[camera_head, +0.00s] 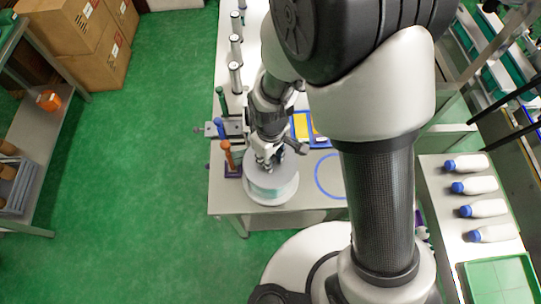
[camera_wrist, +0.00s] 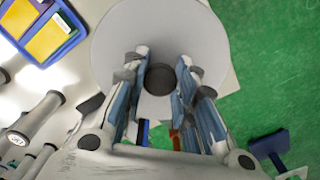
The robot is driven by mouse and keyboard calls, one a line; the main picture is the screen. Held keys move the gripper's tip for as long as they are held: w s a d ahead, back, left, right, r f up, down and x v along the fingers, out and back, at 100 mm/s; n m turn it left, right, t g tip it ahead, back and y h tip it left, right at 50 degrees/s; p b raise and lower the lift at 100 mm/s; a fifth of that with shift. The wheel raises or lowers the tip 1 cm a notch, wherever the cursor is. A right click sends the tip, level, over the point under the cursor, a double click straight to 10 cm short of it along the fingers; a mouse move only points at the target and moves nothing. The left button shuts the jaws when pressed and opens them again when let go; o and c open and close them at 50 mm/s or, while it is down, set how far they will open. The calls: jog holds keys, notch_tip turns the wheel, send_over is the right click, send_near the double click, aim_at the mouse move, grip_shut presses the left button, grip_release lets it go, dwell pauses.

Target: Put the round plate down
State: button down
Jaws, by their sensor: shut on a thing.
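I cannot tell whether the plate touches the table. A blue ring outline (camera_head: 318,184) lies on the table to the plate's right.
A rack with orange, blue and green-handled tools (camera_head: 227,153) stands close at the plate's left. A blue tray with yellow cards (camera_head: 301,126) is behind the ring and shows in the wrist view (camera_wrist: 48,58).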

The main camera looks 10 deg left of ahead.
jog(key=shift+f+b, duration=0.55)
jog(key=shift+f, duration=0.1)
jog(key=c, duration=1.3)
grip_release()
jog(key=shift+r, duration=0.1)
notch_tip(320, 180, up, 13)
jog(key=p, duration=0.4)
jog(key=d+r+m+t, duration=0.2)
jog(key=d+r+m, duration=0.3)
jog(key=d+r, duration=0.65)
jog(key=s+d+r+m+t, duration=0.2)
jog(key=s+d+r+m, duration=0.4)
jog(key=s+d+r, duration=0.2)
jog(key=shift+s+d+m+t, duration=0.3)
jog(key=shift+s+d, duration=0.2)
jog(key=shift+s, duration=0.15)
notch_tip(320, 180, down, 9)
jog(key=b, duration=0.9)
